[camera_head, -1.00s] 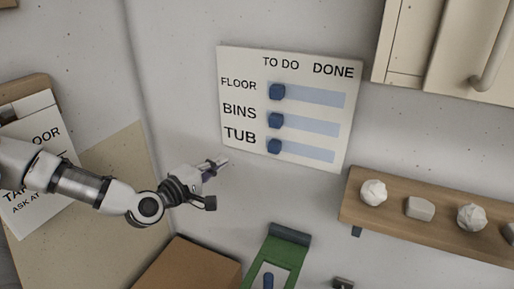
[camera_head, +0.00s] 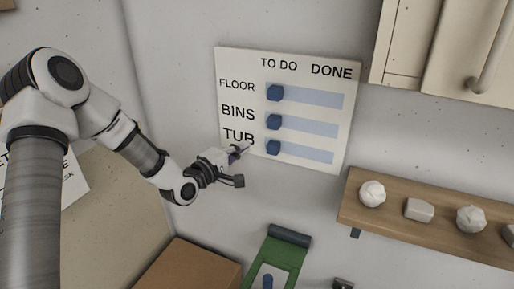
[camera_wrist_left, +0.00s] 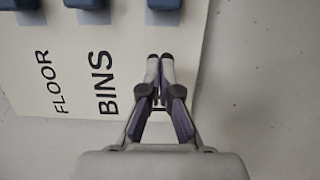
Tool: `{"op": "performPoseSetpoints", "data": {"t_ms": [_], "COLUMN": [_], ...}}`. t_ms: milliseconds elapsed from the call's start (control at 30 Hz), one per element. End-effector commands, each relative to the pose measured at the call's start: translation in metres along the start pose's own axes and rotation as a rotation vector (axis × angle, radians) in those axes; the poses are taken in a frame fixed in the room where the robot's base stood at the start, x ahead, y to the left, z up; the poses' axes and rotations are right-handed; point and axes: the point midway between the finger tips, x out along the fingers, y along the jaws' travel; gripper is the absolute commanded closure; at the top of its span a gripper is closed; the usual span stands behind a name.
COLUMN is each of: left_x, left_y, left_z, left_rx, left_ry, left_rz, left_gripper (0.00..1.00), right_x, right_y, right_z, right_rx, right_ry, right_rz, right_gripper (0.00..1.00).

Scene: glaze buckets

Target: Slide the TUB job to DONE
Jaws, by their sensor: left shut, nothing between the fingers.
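The white job board (camera_head: 343,88) hangs on the wall with rows FLOOR, BINS and TUB under TO DO and DONE. The blue TUB knob (camera_head: 273,147) sits at the TO DO end of the lowest pale blue track (camera_head: 308,153). The FLOOR knob (camera_head: 274,92) and BINS knob (camera_head: 273,121) are also at their left ends. My left gripper (camera_head: 244,149) is shut and empty, left of the TUB knob and apart from it, by the TUB label. In the left wrist view the gripper (camera_wrist_left: 160,58) covers the TUB label, below the TUB knob (camera_wrist_left: 163,5), cut by the top edge.
A wooden shelf (camera_head: 430,238) with several pale pieces (camera_head: 419,210) is at the lower right. A cabinet (camera_head: 410,45) is above it. A cardboard box (camera_head: 190,266) and a green object (camera_head: 270,251) are below the board. The wall right below the board is clear.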

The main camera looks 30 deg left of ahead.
Motion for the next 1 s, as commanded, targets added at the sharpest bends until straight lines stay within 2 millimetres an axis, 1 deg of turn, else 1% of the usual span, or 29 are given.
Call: {"op": "performPoseSetpoints", "data": {"t_ms": [33,67,100,200,300,667,767,833,1000], "left_x": [0.011,0.015,0.016,0.018,0.021,0.021,0.023,0.026,0.034], "left_y": [0.003,0.004,0.004,0.003,0.002,0.0,-0.001,-0.003,-0.006], "left_z": [0.002,0.005,0.014,0.029,0.037,0.039,0.045,0.056,0.091], "left_rx": [0.007,0.006,0.003,0.002,0.0,-0.001,0.002,0.003,0.006], "left_ry": [-0.004,-0.006,-0.007,-0.006,-0.003,0.0,-0.004,-0.006,-0.007], "left_rz": [-0.002,-0.001,-0.003,-0.002,0.0,0.001,0.001,0.001,0.001], "left_gripper": [1.0,1.0,1.0,1.0,1.0,1.0,1.0,1.0,1.0], "right_x": [-0.007,-0.009,-0.013,-0.018,-0.021,-0.02,-0.015,-0.007,0.017], "right_y": [0.0,0.0,0.0,0.0,0.0,0.0,0.0,0.0,0.0], "right_z": [0.0,0.0,0.0,0.0,0.0,0.0,0.0,0.0,0.0], "right_rx": [0.0,0.0,0.0,0.0,0.0,0.0,0.0,0.0,0.0], "right_ry": [0.0,0.0,0.0,0.0,0.0,0.0,0.0,0.0,-0.001], "right_rz": [0.0,0.0,0.0,0.0,0.0,0.0,0.0,0.0,0.0], "right_gripper": [0.18,0.18,0.18,0.18,0.18,0.18,0.18,0.18,0.18]}}
